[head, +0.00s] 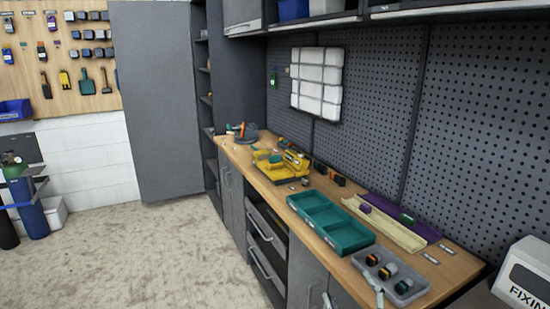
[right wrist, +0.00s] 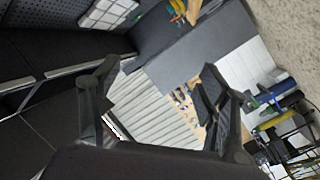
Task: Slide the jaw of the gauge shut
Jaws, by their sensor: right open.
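I cannot make out for certain which thing is the gauge. A long cream channel-like piece (head: 387,228) lies on the workbench, with a small purple block (head: 365,208) at its far end. Beside it is a purple strip (head: 425,232) with a small green piece (head: 407,218) on it. No jaw can be told apart at this size. My right gripper (right wrist: 160,70) is open and empty in the right wrist view, its two dark fingers wide apart. It touches nothing there. My left gripper is not in view.
A grey tray (head: 405,291) with several dark pieces is nearer. A yellow machine (head: 275,167) stands farther along. A white box (head: 525,278) is at right. Pegboard (head: 375,110) backs the bench; floor at left is clear.

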